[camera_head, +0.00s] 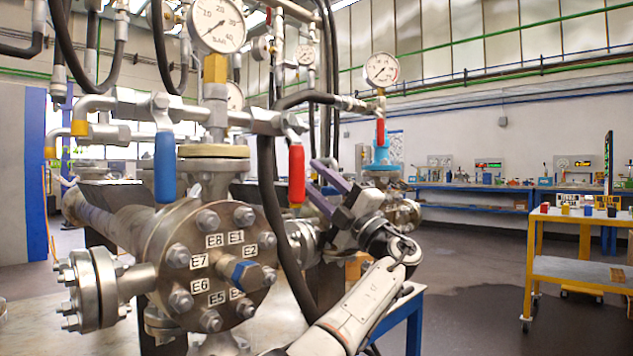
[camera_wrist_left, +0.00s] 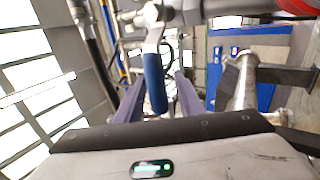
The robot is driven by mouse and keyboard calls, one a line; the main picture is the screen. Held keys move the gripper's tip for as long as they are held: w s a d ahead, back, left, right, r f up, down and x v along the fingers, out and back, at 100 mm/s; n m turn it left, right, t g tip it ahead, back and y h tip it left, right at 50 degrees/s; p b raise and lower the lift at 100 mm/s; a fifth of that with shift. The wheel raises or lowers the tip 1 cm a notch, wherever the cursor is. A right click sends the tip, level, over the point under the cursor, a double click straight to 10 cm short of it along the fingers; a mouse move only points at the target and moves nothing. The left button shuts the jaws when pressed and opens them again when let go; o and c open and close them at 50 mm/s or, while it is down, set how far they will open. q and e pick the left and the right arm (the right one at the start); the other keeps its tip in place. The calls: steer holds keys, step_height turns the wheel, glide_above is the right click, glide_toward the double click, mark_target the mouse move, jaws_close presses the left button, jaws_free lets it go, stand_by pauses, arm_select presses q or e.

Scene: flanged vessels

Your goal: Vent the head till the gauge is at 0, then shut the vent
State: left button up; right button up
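A large round gauge (camera_head: 217,22) tops the pipework, its upper rim cut off; its needle points to the lower left, the exact value too small to tell. Below hang a blue valve handle (camera_head: 165,165) and a red valve handle (camera_head: 297,175), both pointing down. My left gripper (camera_head: 318,188) is open and empty, close to the red handle in the picture and right of the blue one. In the left wrist view, the blue handle (camera_wrist_left: 154,80) shows in line between the spread purple fingers (camera_wrist_left: 158,95); no grip is visible. My right gripper is not in view.
A bolted flange (camera_head: 205,260) with numbered labels faces me below the handles. A black hose (camera_head: 270,200) hangs between it and my gripper. Another gauge (camera_head: 382,69) stands to the right. A yellow cart (camera_head: 580,268) stands far right, with open floor before it.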

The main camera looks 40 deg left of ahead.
arm_select(q)
steer(key=shift+t, duration=0.3)
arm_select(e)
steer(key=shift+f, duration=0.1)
arm_select(q)
steer(key=p+v, duration=0.1)
steer(key=v, duration=0.9)
steer(key=shift+d, duration=0.2)
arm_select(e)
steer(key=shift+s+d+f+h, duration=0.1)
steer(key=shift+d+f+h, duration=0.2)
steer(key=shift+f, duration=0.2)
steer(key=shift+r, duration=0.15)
